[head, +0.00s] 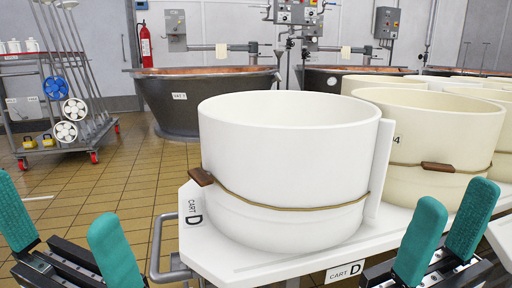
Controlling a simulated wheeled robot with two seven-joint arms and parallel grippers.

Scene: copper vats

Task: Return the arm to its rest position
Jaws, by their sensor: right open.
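My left gripper (58,208) is at the lower left, with its two teal fingers wide apart and nothing between them. My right gripper (452,212) is at the lower right, its teal fingers apart and empty, in front of the cart. Only the gripper ends show; the rest of both arms is out of view. Neither gripper appears to hold anything.
A white cart (225,262) marked D stands close ahead, bearing a large white tub (285,140) with a cord and brown toggle. Cream tubs (430,120) stand at right. A dark copper-lined vat (200,100) and a tool rack (60,85) are behind. Tiled floor (110,180) is clear at left.

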